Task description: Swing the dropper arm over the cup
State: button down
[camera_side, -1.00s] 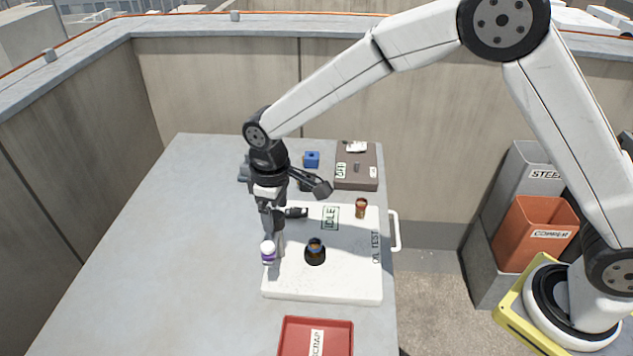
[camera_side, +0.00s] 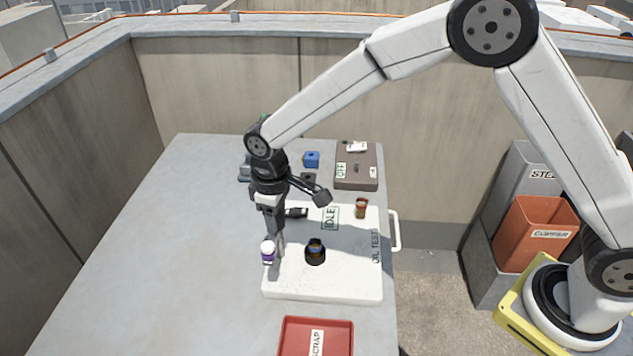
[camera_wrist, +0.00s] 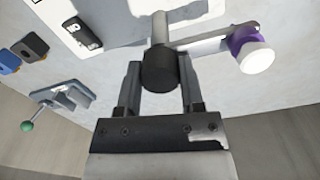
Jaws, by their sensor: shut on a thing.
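My gripper (camera_wrist: 162,85) points down at the left edge of the white test board (camera_side: 325,285). In the wrist view it is shut on a black cylindrical knob (camera_wrist: 160,70) on a grey post. A flat grey dropper arm (camera_wrist: 205,45) extends from the post to a purple dropper with a white end (camera_wrist: 252,52). The dropper (camera_side: 268,252) stands at the board's left edge in the side view, left of a black round cup (camera_side: 315,256) with brown contents. A small copper-coloured cup (camera_side: 361,208) stands farther back. The knob is hard to make out in the side view.
A red scrap tray (camera_side: 317,342) lies in front of the board. A brown switch box (camera_side: 356,176) and a blue block (camera_side: 312,159) stand behind it. A grey clamp with a green-knobbed lever (camera_wrist: 62,104) shows in the wrist view. The table's left side is clear.

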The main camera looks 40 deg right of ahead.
jog(key=shift+n, duration=0.4)
jog(key=n, duration=1.7)
jog(key=shift+w, duration=0.1)
dwell(0.5)
jog(key=shift+c, duration=1.1)
grip_release()
jog(key=shift+r, duration=0.2)
